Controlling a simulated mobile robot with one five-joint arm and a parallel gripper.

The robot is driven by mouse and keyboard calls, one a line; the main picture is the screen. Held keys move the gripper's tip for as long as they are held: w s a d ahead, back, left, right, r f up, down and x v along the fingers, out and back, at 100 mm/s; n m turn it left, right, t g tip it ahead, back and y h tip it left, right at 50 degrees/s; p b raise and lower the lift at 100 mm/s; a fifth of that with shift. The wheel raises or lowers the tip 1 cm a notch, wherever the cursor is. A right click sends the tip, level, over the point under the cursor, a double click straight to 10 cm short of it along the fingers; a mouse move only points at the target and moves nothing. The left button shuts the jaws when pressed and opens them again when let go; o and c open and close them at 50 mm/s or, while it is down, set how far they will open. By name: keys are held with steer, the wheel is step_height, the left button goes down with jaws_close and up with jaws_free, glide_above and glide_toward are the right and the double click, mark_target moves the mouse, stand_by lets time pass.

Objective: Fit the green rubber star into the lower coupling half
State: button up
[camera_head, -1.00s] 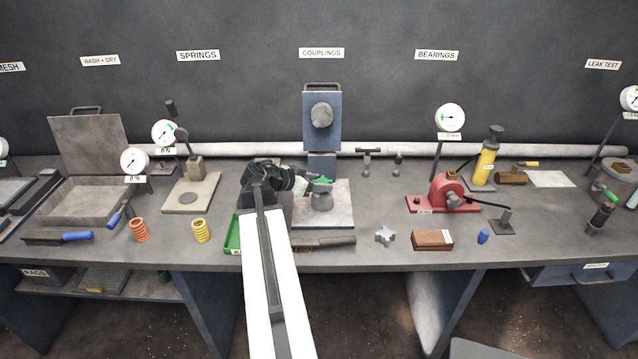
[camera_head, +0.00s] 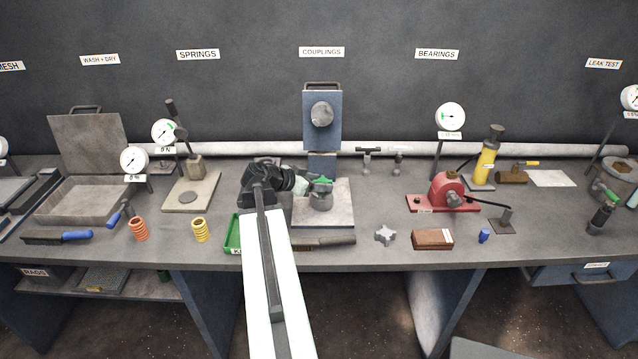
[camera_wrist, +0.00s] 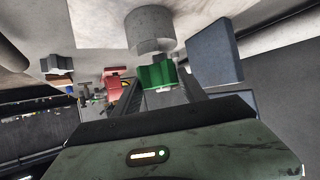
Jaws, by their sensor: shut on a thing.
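The green rubber star (camera_head: 323,182) is at the top of the lower coupling half (camera_head: 321,201), a grey cylinder on the light plate of the couplings press. My gripper (camera_wrist: 160,90) is shut on the star, which also shows in the wrist view (camera_wrist: 157,74). That view looks upside down, with the coupling half (camera_wrist: 150,30) on the plate's side of the star. The star's edge lines up closely with the cylinder's end face. I cannot tell whether they touch or whether the star's lobes sit between the jaws of the coupling half.
The blue press column (camera_head: 321,130) with its round grey head stands behind the coupling half. A green tray (camera_head: 233,234) is at the left, partly behind my arm.

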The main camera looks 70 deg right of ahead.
steer(key=shift+f+b, duration=1)
steer(key=shift+f, duration=0.15)
steer(key=o, duration=1.4)
steer(key=p+v, duration=0.3)
steer(key=v, duration=0.5)
steer(key=shift+p, duration=0.35)
